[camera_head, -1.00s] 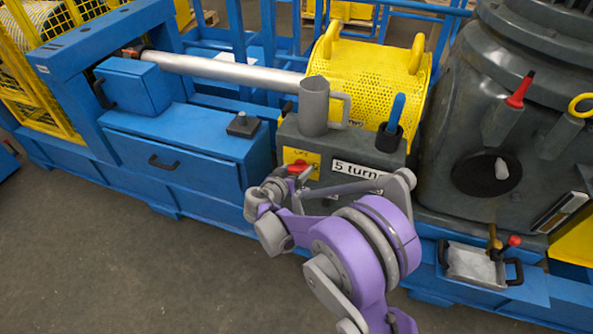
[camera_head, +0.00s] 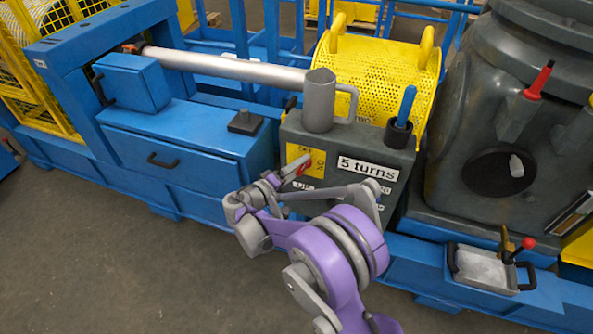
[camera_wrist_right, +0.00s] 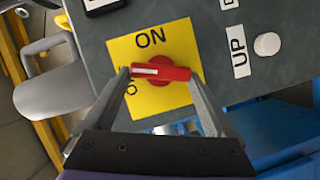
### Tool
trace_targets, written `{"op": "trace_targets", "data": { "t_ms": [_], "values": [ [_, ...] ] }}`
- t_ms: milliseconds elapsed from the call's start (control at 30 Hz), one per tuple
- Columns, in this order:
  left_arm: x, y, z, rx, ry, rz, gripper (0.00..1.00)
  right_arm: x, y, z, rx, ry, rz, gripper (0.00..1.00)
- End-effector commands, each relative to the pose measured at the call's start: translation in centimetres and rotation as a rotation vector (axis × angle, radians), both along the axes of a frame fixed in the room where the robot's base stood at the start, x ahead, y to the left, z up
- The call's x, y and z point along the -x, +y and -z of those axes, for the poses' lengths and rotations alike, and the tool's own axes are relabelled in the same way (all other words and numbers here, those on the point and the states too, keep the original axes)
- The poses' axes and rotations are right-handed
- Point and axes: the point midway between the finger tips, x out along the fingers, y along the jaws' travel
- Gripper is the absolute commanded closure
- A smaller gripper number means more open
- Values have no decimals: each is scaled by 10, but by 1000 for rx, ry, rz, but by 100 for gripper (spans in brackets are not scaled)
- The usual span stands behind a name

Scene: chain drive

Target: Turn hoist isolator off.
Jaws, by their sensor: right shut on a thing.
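The hoist isolator is a red rotary handle (camera_wrist_right: 160,73) on a yellow plate (camera_wrist_right: 181,53) marked ON at the top. A second label at the plate's left is partly hidden by a finger. The handle lies nearly level in the wrist view, its white mark at the left end, toward that second label. My right gripper (camera_wrist_right: 160,76) is shut on the handle, one finger at each end. My left gripper is not in view.
A white button (camera_wrist_right: 267,44) beside an UP label is close right of the plate. Blue cabinets stand left; floor is clear in front.

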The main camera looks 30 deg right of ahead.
Motion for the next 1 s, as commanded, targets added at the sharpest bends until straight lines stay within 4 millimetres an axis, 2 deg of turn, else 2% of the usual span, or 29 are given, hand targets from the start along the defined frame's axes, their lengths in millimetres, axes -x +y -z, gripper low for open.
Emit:
{"op": "trace_targets", "data": {
  "t_ms": [200, 500, 1000],
  "values": [
    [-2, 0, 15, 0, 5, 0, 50, -1, 1, 5, 110, 130, 1, 66],
    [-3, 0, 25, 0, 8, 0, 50, -1, 1, 6, 211, 249, 0, 66],
    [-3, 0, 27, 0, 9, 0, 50, 0, 1, 6, 248, 293, 0, 66]
  ]
}}
